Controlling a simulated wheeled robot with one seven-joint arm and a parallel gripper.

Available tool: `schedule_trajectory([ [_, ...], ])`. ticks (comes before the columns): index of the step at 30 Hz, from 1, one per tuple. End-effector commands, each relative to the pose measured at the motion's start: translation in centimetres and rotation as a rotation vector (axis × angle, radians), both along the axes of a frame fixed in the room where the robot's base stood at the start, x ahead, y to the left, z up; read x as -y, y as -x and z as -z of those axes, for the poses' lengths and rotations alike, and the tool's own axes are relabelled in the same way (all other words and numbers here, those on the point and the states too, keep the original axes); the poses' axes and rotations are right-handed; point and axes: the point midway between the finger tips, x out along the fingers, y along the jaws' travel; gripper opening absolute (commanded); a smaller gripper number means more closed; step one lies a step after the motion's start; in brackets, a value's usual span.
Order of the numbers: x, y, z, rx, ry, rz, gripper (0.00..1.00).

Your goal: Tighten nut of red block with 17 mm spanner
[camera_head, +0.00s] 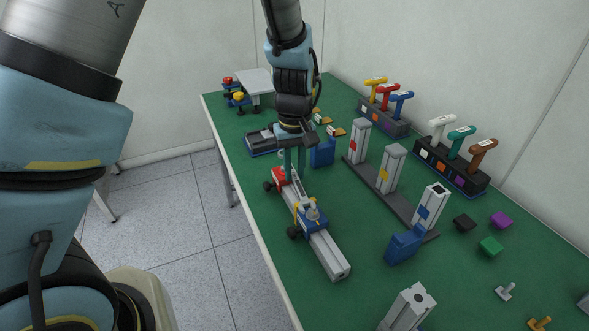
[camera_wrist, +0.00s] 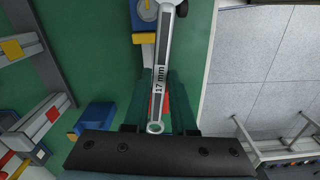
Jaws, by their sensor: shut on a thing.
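My gripper (camera_head: 293,168) is low over the far end of a grey profile bar (camera_head: 331,257) on the green table. In the wrist view its dark green fingers (camera_wrist: 158,112) are shut on the silver spanner (camera_wrist: 160,75), marked "17 mm". The spanner lies along the bar, its ring end between the fingers and its other end reaching past the blue-and-yellow block (camera_head: 313,218). The red block (camera_head: 278,176) sits on the bar by the fingertips and shows partly under the spanner (camera_wrist: 167,103). I cannot make out its nut.
A dark rack (camera_head: 420,221) with upright profiles stands right of the bar. Blue holders (camera_head: 403,246) flank it. T-handle tools stand in two boxes (camera_head: 451,166) along the wall. Small coloured blocks (camera_head: 491,246) lie at the right. The table's left edge is close to the bar.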

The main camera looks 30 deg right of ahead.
Motion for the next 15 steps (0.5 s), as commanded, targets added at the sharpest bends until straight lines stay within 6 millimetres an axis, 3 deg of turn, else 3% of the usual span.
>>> schedule_trajectory([
  [7, -0.2, -0.1, -1.1, 0.000, 0.000, 0.037, 0.00],
  [15, -0.2, -0.1, 0.3, 0.001, -0.001, 0.041, 0.00],
])
